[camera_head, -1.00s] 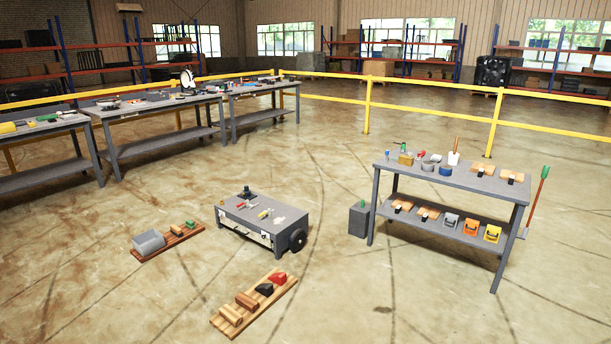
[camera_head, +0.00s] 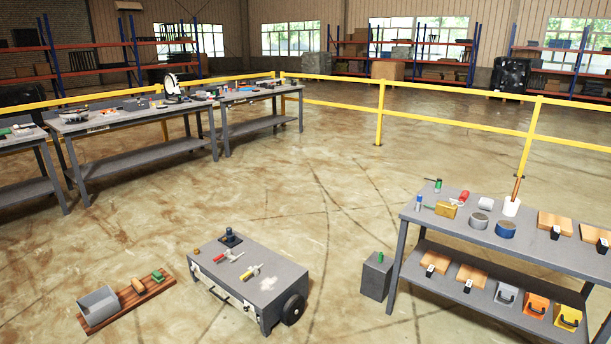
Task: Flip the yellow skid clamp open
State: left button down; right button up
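A small yellow-handled tool or clamp (camera_head: 248,272) lies on top of the low grey cart or skid (camera_head: 270,267). It looks nearly flat against the top; at this size I cannot tell whether it is shut or open. A red-handled tool or clamp (camera_head: 220,257) sits just left of it. A dark blue fitting (camera_head: 230,237) on a black base stands at the back of the same top. Neither of my grippers is in view.
A wooden board (camera_head: 120,312) with a grey box lies on the floor left of the cart. A workbench (camera_head: 500,246) with tools and a lower shelf stands right. A grey box (camera_head: 376,278) stands beside it. Floor behind the cart is clear.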

aim_at(254, 270)
jog(key=i, duration=2.2)
jog(key=i+u, duration=0.25)
